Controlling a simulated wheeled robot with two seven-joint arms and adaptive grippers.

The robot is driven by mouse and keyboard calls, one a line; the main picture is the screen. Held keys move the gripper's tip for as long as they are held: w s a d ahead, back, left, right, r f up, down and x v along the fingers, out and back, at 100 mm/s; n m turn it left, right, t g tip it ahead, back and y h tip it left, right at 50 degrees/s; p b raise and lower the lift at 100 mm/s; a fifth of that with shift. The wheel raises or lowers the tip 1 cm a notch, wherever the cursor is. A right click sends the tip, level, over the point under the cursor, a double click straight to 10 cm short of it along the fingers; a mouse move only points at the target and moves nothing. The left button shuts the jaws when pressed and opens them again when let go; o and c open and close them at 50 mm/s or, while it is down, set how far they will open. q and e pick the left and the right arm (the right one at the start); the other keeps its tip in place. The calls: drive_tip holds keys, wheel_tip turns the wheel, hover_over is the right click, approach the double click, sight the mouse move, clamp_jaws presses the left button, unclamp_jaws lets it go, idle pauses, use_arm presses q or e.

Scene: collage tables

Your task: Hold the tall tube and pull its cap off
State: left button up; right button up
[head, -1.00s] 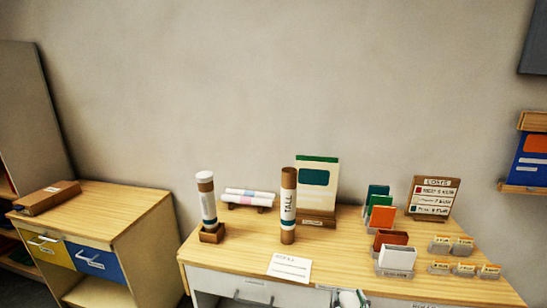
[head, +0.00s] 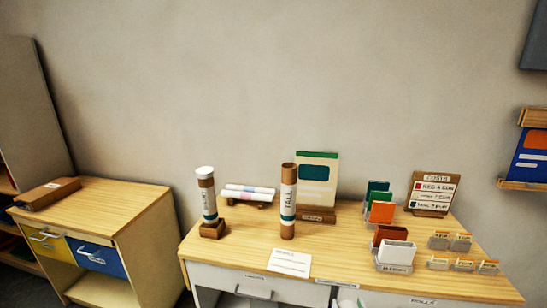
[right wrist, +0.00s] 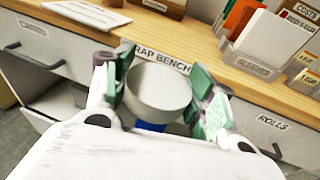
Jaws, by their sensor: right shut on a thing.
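The tall tube (head: 288,203), brown with a white label reading TALL and a teal band, stands upright on the wrap bench. Its top end is bare brown, with no white cap on it. My right gripper (right wrist: 158,88) is shut on a light grey, round, cup-like cap (right wrist: 158,92), held in front of the bench edge, away from the tube. In the head view only the tip of this gripper (head: 348,303) shows at the bottom edge. My left gripper is in neither view.
A shorter white-capped tube (head: 207,195) stands in a wooden block left of the tall tube. Rolled papers (head: 247,191), a sign (head: 317,180), card holders (head: 396,252) and a price board (head: 434,193) stand around. A white card (head: 289,263) lies at the bench front.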

drive_tip(key=shift+r, duration=0.15)
idle(0.8)
drive_tip(key=a+r+n+g+y, duration=0.2)
drive_tip(key=a+r+n+y, duration=0.2)
drive_tip(key=a+r, duration=0.3)
drive_tip(key=s+a+r+n+g+y, duration=0.1)
drive_tip(key=a+r+n+y, duration=0.3)
drive_tip(key=r, duration=1)
drive_tip(key=shift+a+r+g+y, duration=0.2)
drive_tip(key=shift+a+g+y, duration=0.2)
drive_tip(key=shift+a+y, duration=1.2)
idle(0.6)
drive_tip(key=shift+a+h, duration=0.4)
